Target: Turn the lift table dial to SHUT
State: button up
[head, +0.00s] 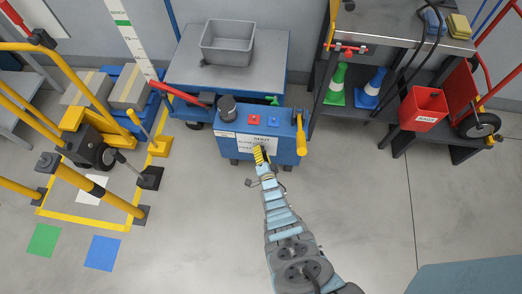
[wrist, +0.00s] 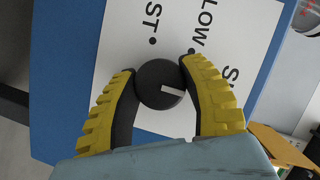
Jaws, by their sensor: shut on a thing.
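The lift table dial (wrist: 158,84) is a round black knob on a white label plate (wrist: 130,30) in the wrist view. Its white pointer mark faces right, toward the right finger. Partly hidden words on the plate end in "ST" and "LOW", and a third starts with "S"; the finger covers the rest, so I cannot tell whether the mark lines up with it. My gripper (wrist: 158,80) has its yellow fingers shut on the dial's two sides. In the head view my gripper (head: 260,156) is at the front of the blue control box (head: 228,147), hiding the dial.
The lift table (head: 270,84) stands behind the box with a grey bin (head: 228,43) on it. A yellow-handled lever (head: 300,134) is at the box's right end. A black knob (head: 227,108) and red button (head: 253,120) are on top. Floor in front is mostly clear.

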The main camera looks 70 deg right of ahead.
dwell(0.3)
jog(key=o, duration=1.2)
jog(key=shift+a, duration=0.15)
jog(key=shift+w+n+g, duration=0.1)
jog(key=shift+n+g, duration=0.3)
jog(key=shift+n, duration=0.4)
jog(key=shift+f+n, duration=0.1)
jog(key=shift+n, duration=0.4)
jog(key=shift+n+g+p, duration=0.8)
jog(key=shift+n+g, duration=0.2)
jog(key=shift+n, duration=0.1)
jog(key=shift+n+g, duration=0.3)
jog(key=shift+n, duration=0.1)
jog(key=shift+n+g, duration=0.4)
jog(key=shift+n, duration=0.1)
